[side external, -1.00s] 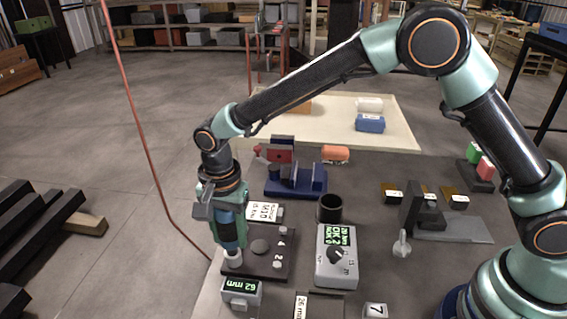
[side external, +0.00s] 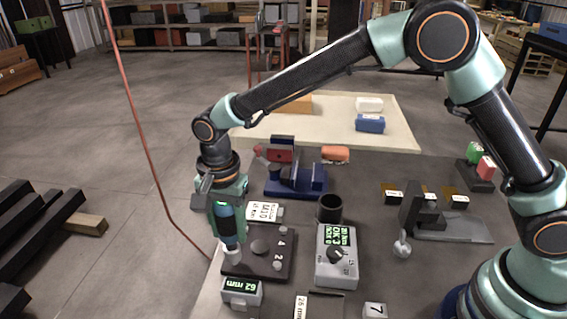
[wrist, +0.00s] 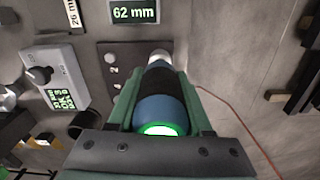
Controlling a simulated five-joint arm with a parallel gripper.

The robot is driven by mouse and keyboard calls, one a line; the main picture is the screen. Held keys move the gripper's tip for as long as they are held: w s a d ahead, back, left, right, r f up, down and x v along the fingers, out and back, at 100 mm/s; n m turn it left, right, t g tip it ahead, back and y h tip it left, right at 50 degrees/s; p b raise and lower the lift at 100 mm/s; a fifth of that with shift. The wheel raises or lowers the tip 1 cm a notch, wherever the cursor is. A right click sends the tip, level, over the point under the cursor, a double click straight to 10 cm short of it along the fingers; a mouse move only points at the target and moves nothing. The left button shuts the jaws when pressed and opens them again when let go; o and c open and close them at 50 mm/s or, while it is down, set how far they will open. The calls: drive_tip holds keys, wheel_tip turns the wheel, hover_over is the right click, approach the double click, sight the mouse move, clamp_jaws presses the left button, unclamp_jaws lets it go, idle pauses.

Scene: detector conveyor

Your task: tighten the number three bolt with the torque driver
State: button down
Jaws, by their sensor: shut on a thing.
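My gripper (side external: 228,208) is shut on the torque driver (side external: 229,222), a blue-and-black tool with a pale socket tip. The driver points down and leans slightly. In the wrist view the driver (wrist: 158,98) lies between the jaws and has a lit green ring. Its tip is at the front left corner of the dark bolt plate (side external: 258,262); the bolt there is hidden, and I cannot tell if the tip touches it. Bolts marked 4 (side external: 283,230) and 2 (side external: 277,267) show on the plate's right side. The controller (side external: 337,258) reads OK 3 in green.
A 62 mm display (side external: 240,291) stands just in front of the plate. A white label card (side external: 262,212) and a blue fixture (side external: 296,186) are behind it. A black cup (side external: 330,208) stands behind the controller. A red hose (side external: 150,170) hangs at left.

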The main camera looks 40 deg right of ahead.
sight(225, 210)
drive_tip(key=shift+r, duration=2.25)
